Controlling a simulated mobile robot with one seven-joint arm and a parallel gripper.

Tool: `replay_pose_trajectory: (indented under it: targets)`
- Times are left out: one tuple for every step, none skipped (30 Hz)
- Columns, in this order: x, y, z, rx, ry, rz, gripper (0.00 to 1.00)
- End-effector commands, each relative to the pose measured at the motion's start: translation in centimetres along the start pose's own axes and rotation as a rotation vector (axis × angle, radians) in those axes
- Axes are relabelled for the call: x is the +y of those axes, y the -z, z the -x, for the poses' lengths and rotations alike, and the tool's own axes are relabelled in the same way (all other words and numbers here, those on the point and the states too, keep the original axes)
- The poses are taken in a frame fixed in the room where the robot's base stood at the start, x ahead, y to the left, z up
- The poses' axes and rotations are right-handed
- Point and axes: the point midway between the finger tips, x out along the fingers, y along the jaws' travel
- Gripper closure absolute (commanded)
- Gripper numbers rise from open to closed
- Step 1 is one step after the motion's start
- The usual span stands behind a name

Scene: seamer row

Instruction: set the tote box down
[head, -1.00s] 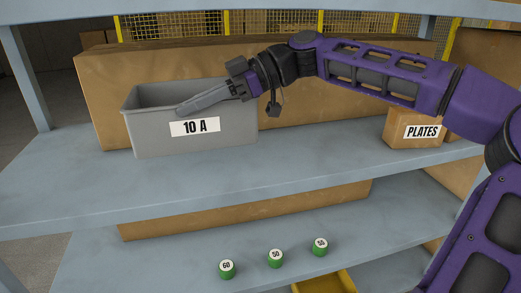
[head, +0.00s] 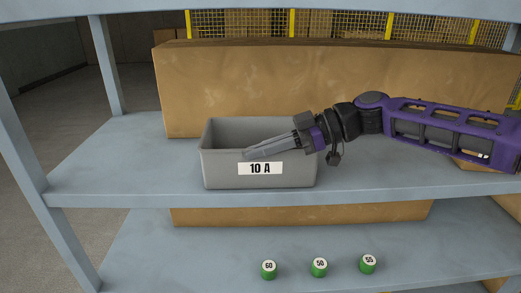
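The grey tote box (head: 222,174), labelled "10 A", stands upright on the upper blue-grey shelf (head: 110,183), near the shelf's front edge. Its base appears to rest on the shelf. My gripper (head: 248,154) comes in from the right, its long grey fingers pointing left and slightly down. The fingers lie across the tote's opening, with the tips near the front rim above the label. I cannot tell whether they touch or clasp the rim, or how far apart they are. The tote's inside is partly hidden by the gripper.
A long brown carton (head: 300,75) stands close behind the tote. A smaller carton (head: 484,156) is mostly hidden behind my arm. Green cans marked 60 (head: 268,270), 50 (head: 319,268) and 55 (head: 368,264) stand on the lower shelf. The upper shelf is clear left of the tote.

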Motion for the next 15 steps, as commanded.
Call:
replay_pose_trajectory:
  targets:
    - [0.02, 0.06, 0.02, 0.001, -0.001, 0.001, 1.0]
    - [0.02, 0.01, 0.01, 0.001, -0.001, 0.001, 1.0]
    - [0.02, -0.09, -0.03, 0.001, -0.001, 0.001, 1.0]
    - [0.02, -0.19, -0.06, 0.001, -0.001, 0.001, 1.0]
    - [0.01, -0.21, -0.07, 0.0, 0.0, 0.0, 0.9]
    - [0.01, -0.2, -0.06, 0.0, 0.0, 0.0, 0.83]
    - [0.01, -0.2, -0.06, 0.0, 0.0, 0.0, 0.77]
    - [0.01, -0.19, -0.06, 0.0, 0.0, 0.0, 0.72]
    - [0.01, -0.19, -0.06, 0.0, 0.0, 0.0, 0.65]
    - [0.01, -0.19, -0.05, 0.0, 0.0, 0.0, 0.65]
    - [0.01, -0.19, -0.05, 0.0, 0.0, 0.0, 0.65]
    - [0.01, -0.18, -0.05, 0.0, 0.0, 0.0, 0.65]
    - [0.01, -0.18, -0.05, 0.0, 0.0, 0.0, 0.65]
    - [0.01, -0.18, -0.05, 0.0, 0.0, 0.0, 0.65]
    - [0.01, -0.18, -0.05, 0.0, 0.0, 0.0, 0.65]
